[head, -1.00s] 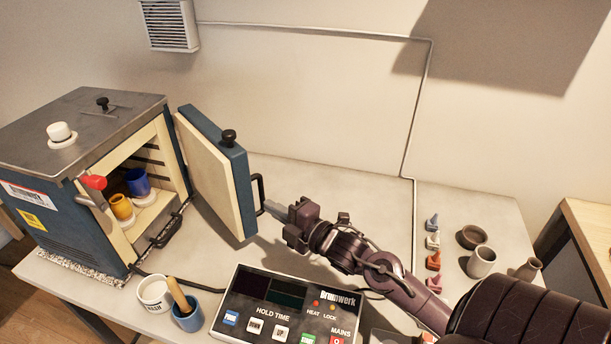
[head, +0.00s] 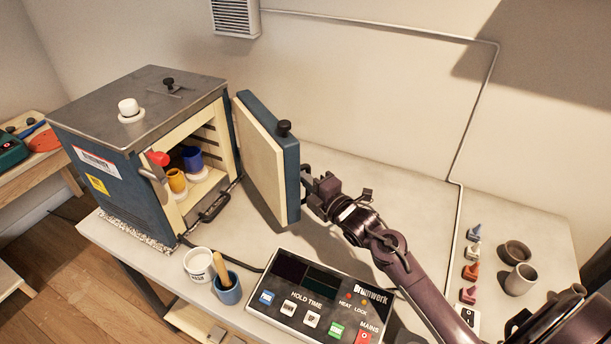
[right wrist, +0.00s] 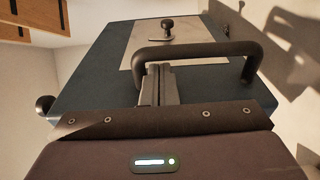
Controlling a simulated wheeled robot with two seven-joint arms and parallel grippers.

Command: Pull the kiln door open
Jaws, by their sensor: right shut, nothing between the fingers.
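The blue kiln (head: 115,180) stands at the left of the table with its front open. Its door (head: 262,150), cream inside and blue at the edge, is swung well out to the right. The dark door handle (right wrist: 200,48) arches across the right wrist view over the blue outer face. My right gripper (head: 307,192) is at the door's outer side by the handle. Its shut fingers (right wrist: 158,78) reach the handle bar with nothing between them; I cannot tell whether they touch it. My left gripper is not in view.
Inside the kiln are a yellow cup (head: 177,181) and a blue cup (head: 192,158). A control box (head: 318,300), a white tub (head: 199,264) and a blue pot (head: 228,289) stand in front. Small cones (head: 471,271) and bowls (head: 516,252) are at the right.

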